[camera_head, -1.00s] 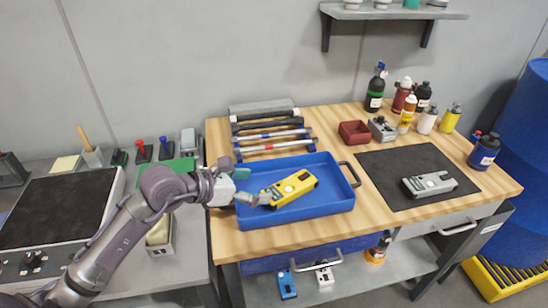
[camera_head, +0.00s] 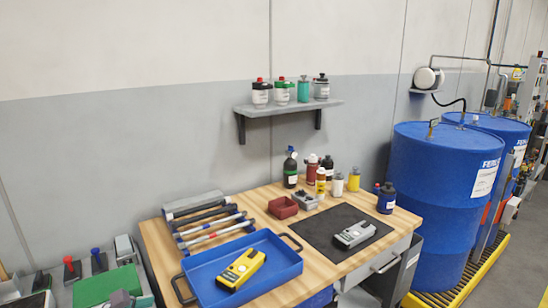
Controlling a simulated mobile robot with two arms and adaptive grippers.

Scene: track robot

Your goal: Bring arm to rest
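Neither of my grippers shows in the head view now. A yellow device (camera_head: 241,270) with a dark face lies in the blue tray (camera_head: 283,262) at the front left of the wooden workbench. A grey device (camera_head: 354,235) lies on the black mat (camera_head: 318,219) at the right of the bench. Nothing touches the yellow device in this view.
Hammers (camera_head: 213,229) lie behind the tray. A red bin (camera_head: 283,207) and several bottles (camera_head: 290,169) stand at the back. A wall shelf (camera_head: 290,108) holds bottles. Large blue drums (camera_head: 440,190) stand on a yellow pallet at right. Green and red items are at lower left.

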